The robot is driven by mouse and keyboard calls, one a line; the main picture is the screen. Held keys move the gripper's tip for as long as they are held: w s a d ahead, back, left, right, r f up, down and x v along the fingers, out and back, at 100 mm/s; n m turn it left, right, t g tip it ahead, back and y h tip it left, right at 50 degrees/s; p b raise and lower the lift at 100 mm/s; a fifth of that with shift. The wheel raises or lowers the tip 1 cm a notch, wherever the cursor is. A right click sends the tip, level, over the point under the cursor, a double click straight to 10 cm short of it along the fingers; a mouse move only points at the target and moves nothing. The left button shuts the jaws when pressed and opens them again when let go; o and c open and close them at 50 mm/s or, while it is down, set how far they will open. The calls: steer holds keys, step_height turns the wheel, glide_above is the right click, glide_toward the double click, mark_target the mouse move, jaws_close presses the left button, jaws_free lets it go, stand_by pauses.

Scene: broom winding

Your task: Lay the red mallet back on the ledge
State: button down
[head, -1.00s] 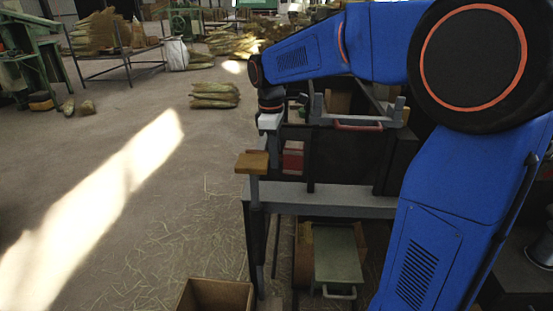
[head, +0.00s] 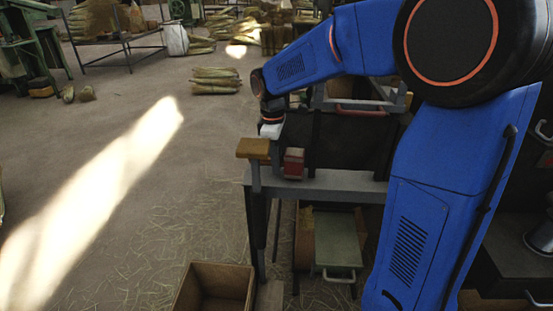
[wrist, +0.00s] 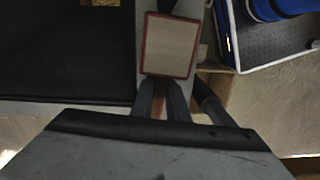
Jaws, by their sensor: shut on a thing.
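The red mallet (head: 293,164) shows in the head view just above or at the front grey ledge (head: 340,187), near its left end. I cannot tell whether it touches the ledge. In the wrist view the mallet's head (wrist: 170,45) shows a pale face with a red rim, over a grey strip. My gripper (wrist: 161,96) is shut on the mallet, its fingers at the near side of the head. The handle is mostly hidden. In the head view my wrist is beside and above the mallet, and the fingers are hard to make out.
A yellow-brown block (head: 253,148) stands on a post at the ledge's left end, close to the mallet. A dark panel (head: 345,145) rises behind the ledge. An open wooden box (head: 215,285) and a green-topped drawer (head: 337,245) are below.

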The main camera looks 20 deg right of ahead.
steer(key=c, duration=1.6)
jaws_free()
steer(key=shift+c, duration=0.2)
